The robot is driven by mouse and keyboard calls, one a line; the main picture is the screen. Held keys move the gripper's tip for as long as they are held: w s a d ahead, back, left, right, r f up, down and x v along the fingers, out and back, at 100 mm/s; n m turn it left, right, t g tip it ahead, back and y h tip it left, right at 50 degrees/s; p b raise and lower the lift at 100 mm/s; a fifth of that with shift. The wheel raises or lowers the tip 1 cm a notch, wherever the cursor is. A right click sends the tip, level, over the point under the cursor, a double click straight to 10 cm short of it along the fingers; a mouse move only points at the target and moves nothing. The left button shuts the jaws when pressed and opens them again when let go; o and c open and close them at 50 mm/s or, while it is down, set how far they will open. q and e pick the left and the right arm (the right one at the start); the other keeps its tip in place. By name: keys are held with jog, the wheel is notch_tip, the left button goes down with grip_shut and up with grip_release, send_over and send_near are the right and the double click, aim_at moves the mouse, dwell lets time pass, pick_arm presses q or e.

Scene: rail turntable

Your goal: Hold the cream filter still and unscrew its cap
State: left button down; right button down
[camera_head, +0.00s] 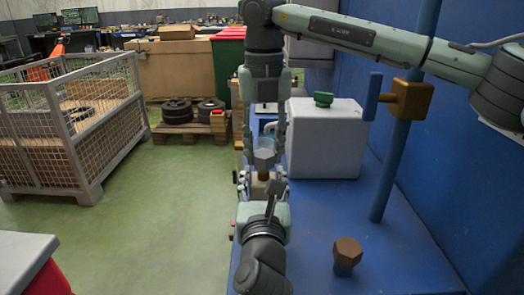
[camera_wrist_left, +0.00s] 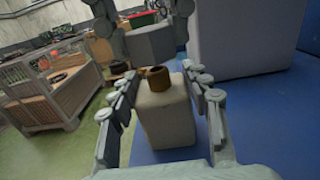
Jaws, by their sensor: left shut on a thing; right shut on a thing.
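The cream filter (camera_wrist_left: 166,117) is a pale block standing between the fingers of my left gripper (camera_wrist_left: 164,104), which is shut on it. In the head view the filter (camera_head: 261,187) is mostly hidden by my left gripper (camera_head: 264,188). A brown neck (camera_wrist_left: 158,78) rises from its top. Above the neck is a grey faceted cap (camera_wrist_left: 151,45), which also shows in the head view (camera_head: 264,157). My right gripper (camera_head: 265,148) points down from above and is shut on the cap. The neck's rim shows below the cap, which looks lifted off it.
A white tank (camera_head: 325,150) with a green cap stands behind, to the right. A blue post (camera_head: 393,165) carries a brown block and blue handle. A brown hexagonal knob (camera_head: 347,254) stands on the blue bench (camera_head: 400,262). A mesh crate (camera_head: 75,125) stands left across open green floor.

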pick_arm(q)
jog(key=shift+f, duration=0.1)
pick_arm(e)
jog(key=shift+w+d+r, duration=0.15)
jog(key=shift+d+r, duration=0.05)
jog(key=shift+r, duration=0.1)
pick_arm(q)
jog(key=shift+s+d, duration=0.1)
jog(key=shift+d, duration=0.15)
pick_arm(e)
jog(key=shift+s+d+r, duration=0.1)
jog(key=shift+r, duration=1.1)
jog(key=shift+s+d+r, duration=0.1)
jog(key=shift+r, duration=1.05)
pick_arm(q)
jog(key=c, duration=0.7)
grip_release()
jog(key=shift+a, duration=0.1)
pick_arm(e)
jog(key=shift+a+f, duration=0.1)
jog(key=shift+a, duration=0.05)
pick_arm(q)
jog(key=s, duration=1.2)
